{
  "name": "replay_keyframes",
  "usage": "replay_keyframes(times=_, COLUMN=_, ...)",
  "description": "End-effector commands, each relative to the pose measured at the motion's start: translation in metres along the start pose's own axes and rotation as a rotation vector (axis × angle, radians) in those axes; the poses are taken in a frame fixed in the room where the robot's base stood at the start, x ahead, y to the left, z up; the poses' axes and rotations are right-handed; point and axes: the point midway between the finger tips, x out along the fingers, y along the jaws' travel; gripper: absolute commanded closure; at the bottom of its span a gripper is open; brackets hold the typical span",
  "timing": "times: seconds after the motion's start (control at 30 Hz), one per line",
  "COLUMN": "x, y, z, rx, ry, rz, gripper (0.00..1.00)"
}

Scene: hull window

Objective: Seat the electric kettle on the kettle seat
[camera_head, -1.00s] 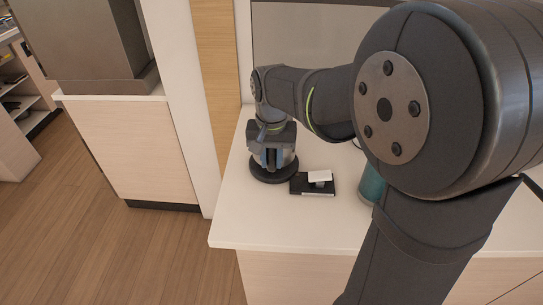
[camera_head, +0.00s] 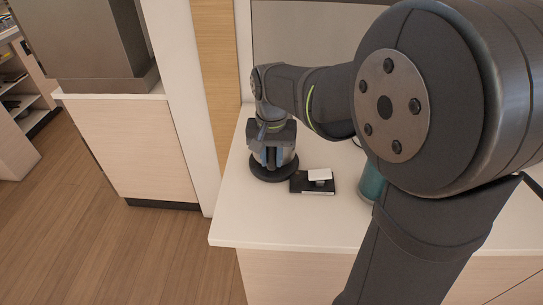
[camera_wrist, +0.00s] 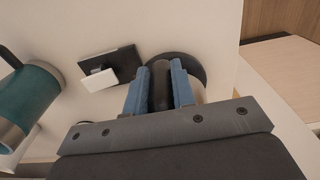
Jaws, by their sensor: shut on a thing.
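My gripper (camera_wrist: 159,88) points down at the left part of the counter, and its blue fingers are shut on a dark upright piece (camera_wrist: 160,84). This piece stands over a round black disc (camera_wrist: 192,68). The disc also shows under my gripper in the head view (camera_head: 259,172). I cannot tell whether the piece is part of the disc. A teal vessel (camera_wrist: 30,96) with metal bands, which looks like the electric kettle, stands apart from my gripper. In the head view the vessel (camera_head: 371,183) is partly hidden behind my arm. The disc may be the kettle seat; no label shows.
A black flat block (camera_head: 299,187) with a white plate (camera_head: 320,175) lies beside the disc, between it and the teal vessel. The white counter (camera_head: 262,222) is clear at the front left. Its left edge is close to the disc.

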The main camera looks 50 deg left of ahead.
Motion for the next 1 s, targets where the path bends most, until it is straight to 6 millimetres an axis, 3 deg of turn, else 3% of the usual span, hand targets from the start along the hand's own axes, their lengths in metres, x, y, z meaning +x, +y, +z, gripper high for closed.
replay_keyframes(times=1.0, x=0.011, y=0.0, z=0.0, rx=0.0, ry=0.001, rz=0.0, gripper=1.0)
